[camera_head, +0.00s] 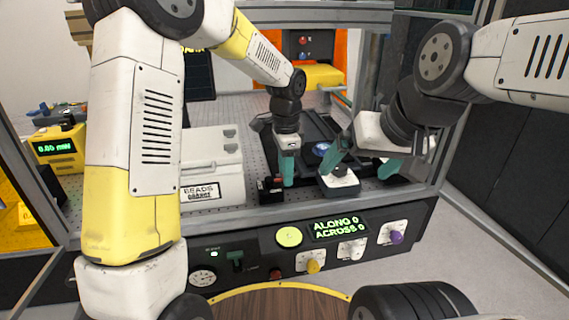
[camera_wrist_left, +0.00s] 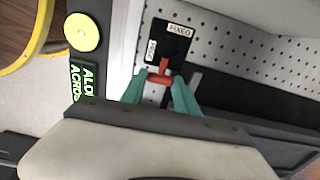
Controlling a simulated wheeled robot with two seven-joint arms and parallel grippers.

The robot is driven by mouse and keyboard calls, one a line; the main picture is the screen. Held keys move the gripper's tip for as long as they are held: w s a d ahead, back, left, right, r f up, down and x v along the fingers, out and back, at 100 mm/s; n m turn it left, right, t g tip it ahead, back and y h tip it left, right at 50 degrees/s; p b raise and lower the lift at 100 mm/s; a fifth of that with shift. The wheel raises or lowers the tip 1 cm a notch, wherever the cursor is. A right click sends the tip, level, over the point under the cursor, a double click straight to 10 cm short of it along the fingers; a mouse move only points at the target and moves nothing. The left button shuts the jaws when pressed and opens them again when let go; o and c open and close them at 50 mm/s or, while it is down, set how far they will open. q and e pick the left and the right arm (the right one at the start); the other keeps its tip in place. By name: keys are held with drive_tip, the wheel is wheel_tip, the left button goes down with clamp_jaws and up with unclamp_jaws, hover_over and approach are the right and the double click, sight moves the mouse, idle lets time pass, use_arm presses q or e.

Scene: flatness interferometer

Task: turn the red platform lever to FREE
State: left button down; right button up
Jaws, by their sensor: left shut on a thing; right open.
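The red platform lever (camera_wrist_left: 160,79) shows in the left wrist view, with its red bar between the teal fingers of my left gripper (camera_wrist_left: 157,98). It projects from a black block (camera_wrist_left: 172,42) with a FIXED label (camera_wrist_left: 180,29) on it and a second label (camera_wrist_left: 150,50), too small to read surely, at its side. In the head view my left gripper (camera_head: 287,168) points down beside the black block (camera_head: 268,188), is shut, and mostly hides the lever. Which label the lever points to I cannot tell. My right gripper (camera_head: 363,160) is open, its teal fingers apart.
A dark-based device with a white top (camera_head: 341,181) stands below my right gripper. A white beads box (camera_head: 212,165) stands left of the lever. The front panel carries a green ALONG 0, ACROSS 0 display (camera_head: 338,228), a yellow knob (camera_head: 313,266) and a purple knob (camera_head: 396,237).

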use_arm(q)
drive_tip(key=c, duration=0.9)
unclamp_jaws()
drive_tip(key=shift+r, duration=0.1)
wheel_tip(320, 180, up, 8)
drive_tip(key=shift+f, duration=0.15)
